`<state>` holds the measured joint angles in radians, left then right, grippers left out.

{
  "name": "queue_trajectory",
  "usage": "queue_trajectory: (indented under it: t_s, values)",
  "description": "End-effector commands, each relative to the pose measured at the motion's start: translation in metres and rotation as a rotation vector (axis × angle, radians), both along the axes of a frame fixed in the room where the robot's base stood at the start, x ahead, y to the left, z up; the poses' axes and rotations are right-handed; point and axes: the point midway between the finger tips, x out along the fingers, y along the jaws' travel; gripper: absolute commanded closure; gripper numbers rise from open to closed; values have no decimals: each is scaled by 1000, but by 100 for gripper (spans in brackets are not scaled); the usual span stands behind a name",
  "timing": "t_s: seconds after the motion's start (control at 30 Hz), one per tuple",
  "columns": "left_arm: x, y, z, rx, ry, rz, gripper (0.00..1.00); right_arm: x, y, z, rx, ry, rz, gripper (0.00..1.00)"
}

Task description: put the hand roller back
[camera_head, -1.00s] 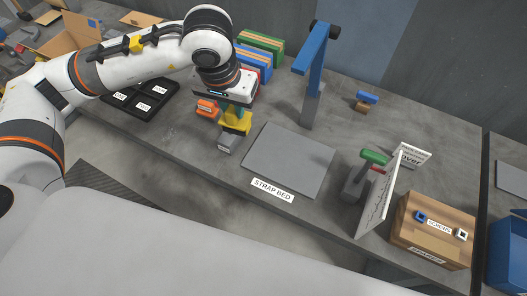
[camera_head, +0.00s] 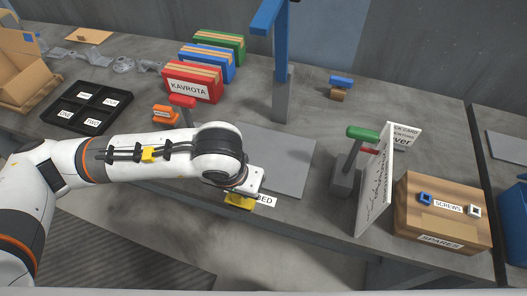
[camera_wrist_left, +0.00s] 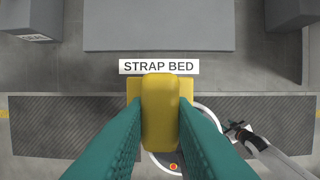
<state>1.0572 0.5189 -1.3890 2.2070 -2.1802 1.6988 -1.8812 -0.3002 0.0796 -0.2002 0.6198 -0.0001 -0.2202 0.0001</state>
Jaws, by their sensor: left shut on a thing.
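My left gripper (camera_wrist_left: 160,130) has its teal fingers shut on a yellow tool (camera_wrist_left: 160,110) with a rounded handle over a flat yellow base; I take it for the hand roller. The tool also shows under my left wrist in the head view (camera_head: 240,202). It is held in front of the "STRAP BED" label (camera_wrist_left: 159,67), at the bench's front edge. Its underside is hidden. A grey block with a label (camera_wrist_left: 35,25) stands left of the strap bed. A dark-tipped white limb at lower right in the wrist view looks like my right arm; its gripper (camera_wrist_left: 238,128) is unclear.
The grey strap bed (camera_head: 290,165) is bare. A green-handled tool on a grey stand (camera_head: 347,165) and a white board (camera_head: 375,185) stand to its right, then a wooden screws box (camera_head: 440,220). A red handle (camera_head: 182,100) and an orange block (camera_head: 166,115) are left. A blue post (camera_head: 280,70) rises behind.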

Motion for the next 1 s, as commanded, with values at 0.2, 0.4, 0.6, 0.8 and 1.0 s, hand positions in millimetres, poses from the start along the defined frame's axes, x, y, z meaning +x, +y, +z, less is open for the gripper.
queue_trajectory:
  t_s: [0.2,0.4,0.6,0.8,1.0]
  values:
    - [54,-17,6,1,0,6,100,0,0,22,0,0,0,64]
    - [104,-34,6,0,0,5,100,0,0,36,0,0,0,64]
    - [144,-47,5,-1,0,4,100,0,0,46,0,0,-1,64]
    - [161,-52,2,1,0,2,100,0,0,49,0,0,-1,64]
    - [160,-52,-19,0,5,4,100,0,0,63,0,0,0,64]
